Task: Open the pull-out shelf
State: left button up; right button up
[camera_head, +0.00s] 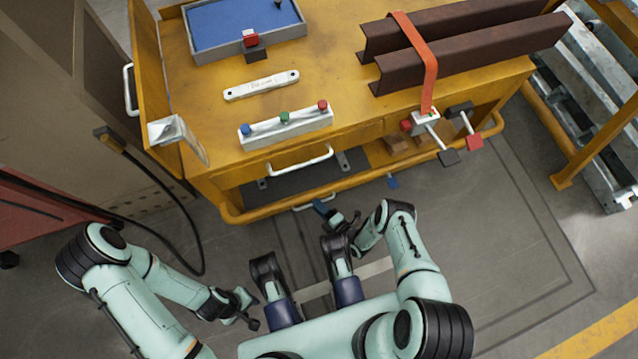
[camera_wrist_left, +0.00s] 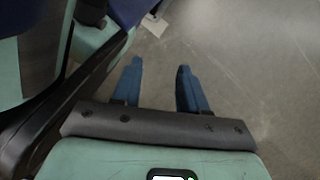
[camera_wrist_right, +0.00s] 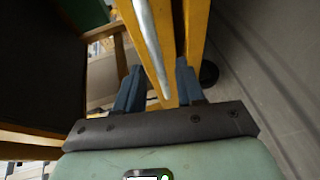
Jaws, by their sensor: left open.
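The pull-out shelf appears to be the dark grey panel (camera_head: 283,186) low in the yellow workbench, mostly hidden under the top. A pale handle (camera_head: 303,206) shows at its front, by the yellow rail. My right gripper (camera_head: 327,211) is low at the bench front, beside this handle. In the right wrist view a pale metal bar (camera_wrist_right: 149,40) runs toward the space between its parted blue fingers (camera_wrist_right: 160,88). Whether they touch it I cannot tell. My left gripper (camera_head: 246,310) is open and empty over the floor; its spread fingers show in the left wrist view (camera_wrist_left: 159,85).
The yellow bench top (camera_head: 335,85) carries a blue tray (camera_head: 235,25), a button box (camera_head: 287,128) and brown beams (camera_head: 460,45) under an orange strap (camera_head: 418,55). Another white handle (camera_head: 300,161) sits higher. Clamp levers (camera_head: 448,156) project at right.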

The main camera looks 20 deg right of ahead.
jog(key=shift+w, duration=0.1)
grip_shut()
